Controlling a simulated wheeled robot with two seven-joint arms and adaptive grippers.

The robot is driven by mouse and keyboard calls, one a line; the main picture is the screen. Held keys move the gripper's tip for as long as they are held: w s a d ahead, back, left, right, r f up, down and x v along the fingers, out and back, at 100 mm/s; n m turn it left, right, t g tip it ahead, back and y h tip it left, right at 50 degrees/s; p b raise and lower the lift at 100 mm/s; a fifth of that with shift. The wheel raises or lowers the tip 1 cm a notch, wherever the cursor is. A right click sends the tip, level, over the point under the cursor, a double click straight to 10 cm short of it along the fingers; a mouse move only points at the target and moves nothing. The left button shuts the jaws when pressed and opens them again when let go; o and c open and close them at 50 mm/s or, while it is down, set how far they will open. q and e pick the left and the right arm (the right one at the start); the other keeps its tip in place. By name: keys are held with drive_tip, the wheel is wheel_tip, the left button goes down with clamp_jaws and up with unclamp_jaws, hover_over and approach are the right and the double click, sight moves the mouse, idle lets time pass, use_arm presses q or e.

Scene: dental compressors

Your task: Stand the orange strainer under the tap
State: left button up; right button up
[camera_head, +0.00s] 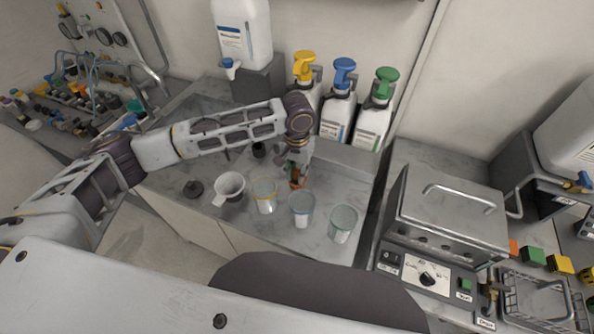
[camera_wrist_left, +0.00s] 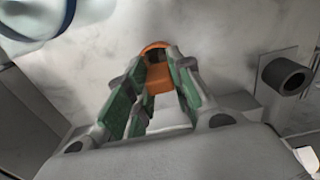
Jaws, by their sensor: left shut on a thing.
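My left gripper (camera_head: 297,174) is over the steel counter, behind the row of clear cups. It is shut on the small orange strainer (camera_head: 296,185). In the left wrist view the strainer (camera_wrist_left: 157,78) shows at the far end between the green-padded fingers (camera_wrist_left: 152,92); its lower part is partly hidden. A white jug (camera_head: 243,30) with a blue-and-white tap (camera_head: 231,66) stands on a grey block at the back, left of the gripper and apart from the strainer. My right gripper is not in view.
Clear cups with yellow (camera_head: 265,195), blue (camera_head: 301,209) and green (camera_head: 343,223) rims stand in front of the gripper. A white handled cup (camera_head: 229,188) is to their left. Pump bottles (camera_head: 338,112) line the back. A steel bath (camera_head: 450,215) stands at right.

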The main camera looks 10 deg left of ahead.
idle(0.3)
use_arm(q)
drive_tip(key=o, duration=0.8)
drive_tip(key=shift+f, duration=0.1)
drive_tip(key=shift+o, duration=0.2)
wheel_tip(320, 180, up, 12)
idle(0.3)
idle(0.4)
